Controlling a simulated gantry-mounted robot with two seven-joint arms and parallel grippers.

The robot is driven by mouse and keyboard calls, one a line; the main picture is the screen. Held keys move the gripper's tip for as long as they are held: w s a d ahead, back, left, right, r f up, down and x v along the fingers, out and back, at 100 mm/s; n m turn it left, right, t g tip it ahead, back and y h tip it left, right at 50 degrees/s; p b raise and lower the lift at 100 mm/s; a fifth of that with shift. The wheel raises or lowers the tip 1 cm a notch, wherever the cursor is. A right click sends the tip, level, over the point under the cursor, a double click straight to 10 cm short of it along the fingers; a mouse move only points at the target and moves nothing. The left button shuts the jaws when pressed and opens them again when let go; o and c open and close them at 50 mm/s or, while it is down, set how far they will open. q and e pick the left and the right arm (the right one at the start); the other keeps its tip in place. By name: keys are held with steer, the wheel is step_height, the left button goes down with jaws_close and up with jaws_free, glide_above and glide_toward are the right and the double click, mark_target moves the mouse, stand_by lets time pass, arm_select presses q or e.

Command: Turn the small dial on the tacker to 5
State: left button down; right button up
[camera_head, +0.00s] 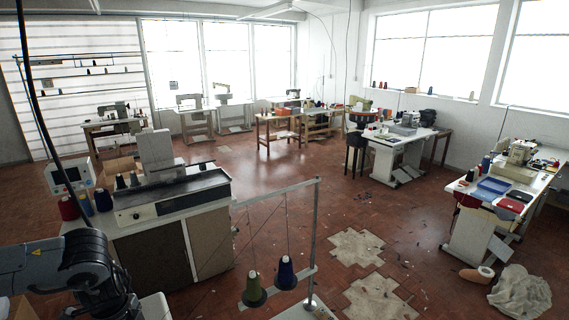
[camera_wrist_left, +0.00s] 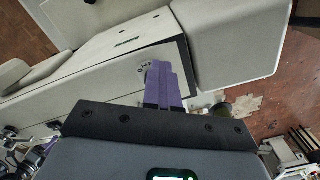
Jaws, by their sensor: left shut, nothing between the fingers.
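In the left wrist view, my left gripper (camera_wrist_left: 160,66) is shut and empty, its two purple fingers side by side. The fingertips show in front of a pale machine body (camera_wrist_left: 95,92), which looks like the tacker, close to small dark marks (camera_wrist_left: 144,68) on its face. I cannot tell whether the fingertips touch it. I cannot make out the small dial or its number; the fingers may hide it. In the head view, my left arm comes in at the lower left, and its gripper is out of the picture. My right gripper is in neither view.
In the head view, a cabinet with a dark-topped unit (camera_head: 172,194) stands right of my arm. Sewing tables (camera_head: 398,146) stand farther back. The floor between is mostly open.

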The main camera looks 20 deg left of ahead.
arm_select(q)
steer(key=shift+s+d+f, duration=0.3)
steer(key=shift+s+f, duration=0.25)
steer(key=shift+s, duration=0.2)
steer(key=shift+s+a, duration=0.15)
steer(key=shift+s, duration=0.1)
steer(key=shift+r+p, duration=0.3)
steer(key=shift+p, duration=0.1)
steer(key=shift+s+r+p, duration=0.15)
steer(key=shift+r+p, duration=0.15)
steer(key=r+p, duration=0.3)
steer(key=r, duration=0.2)
steer(key=shift+w, duration=0.2)
